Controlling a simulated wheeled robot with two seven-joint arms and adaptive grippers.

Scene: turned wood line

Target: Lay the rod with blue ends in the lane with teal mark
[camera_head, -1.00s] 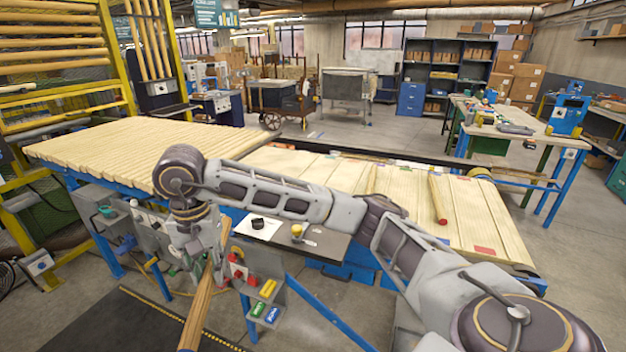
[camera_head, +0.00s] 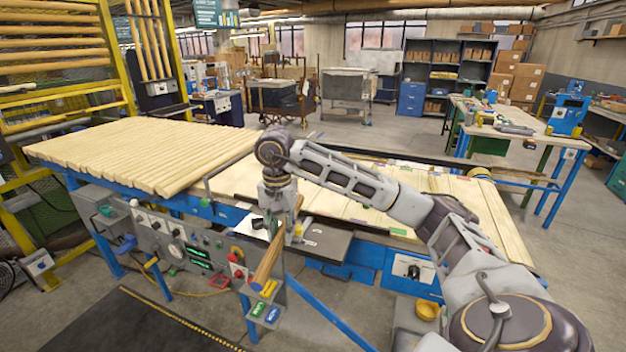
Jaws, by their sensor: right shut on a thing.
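My right gripper (camera_head: 283,222) is shut on a wooden rod (camera_head: 267,263), in front of the left end of the lane table. The lanes are pale boards (camera_head: 345,207) side by side, partly covered by my right arm. A green mark (camera_head: 397,231) shows at the near edge of one lane; I cannot tell which mark is teal. My left gripper is not in view.
A sloping rack of plain rods (camera_head: 140,150) stands left of the lanes. A control panel (camera_head: 175,240) with buttons is below it, and a dark shelf (camera_head: 328,243) juts out at the lanes' near edge. A workbench (camera_head: 530,135) stands at the back right.

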